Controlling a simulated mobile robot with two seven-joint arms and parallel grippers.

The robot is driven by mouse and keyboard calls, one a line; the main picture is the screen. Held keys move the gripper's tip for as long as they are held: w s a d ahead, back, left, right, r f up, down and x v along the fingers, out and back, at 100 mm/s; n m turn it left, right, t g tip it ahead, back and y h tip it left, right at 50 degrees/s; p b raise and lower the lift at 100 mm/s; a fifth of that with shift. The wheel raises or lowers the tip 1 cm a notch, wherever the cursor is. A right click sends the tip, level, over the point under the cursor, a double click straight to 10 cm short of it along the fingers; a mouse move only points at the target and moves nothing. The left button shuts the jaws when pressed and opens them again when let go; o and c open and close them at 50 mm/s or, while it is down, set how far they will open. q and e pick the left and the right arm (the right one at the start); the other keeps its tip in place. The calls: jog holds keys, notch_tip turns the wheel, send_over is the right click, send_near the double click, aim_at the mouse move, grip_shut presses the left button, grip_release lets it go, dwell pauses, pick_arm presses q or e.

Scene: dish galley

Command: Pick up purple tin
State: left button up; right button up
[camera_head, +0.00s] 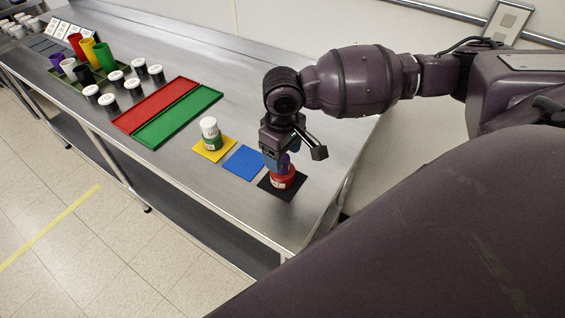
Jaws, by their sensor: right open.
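My right gripper (279,160) is open and points down over the black mat near the front end of the counter. A red tin (284,180) with a pale label stands upright on that mat, just below the fingers. A small purple patch shows at the fingertips above the red tin. It is mostly hidden by the gripper, and I cannot tell whether it is a purple tin or part of the fingers. My left gripper is not in view.
A white-topped green tin or stack (211,136) stands on a yellow mat. The blue mat (244,162) is empty. Red (157,104) and green (180,116) trays lie behind. Several white-lidded tins (108,100) and a rack of coloured cups (88,52) stand farther left.

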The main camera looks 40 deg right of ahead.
aim_at(283, 158)
jog(key=shift+w+d+f, duration=0.1)
jog(key=shift+f, duration=1.45)
jog(key=c, duration=1)
jog(key=shift+r, duration=0.1)
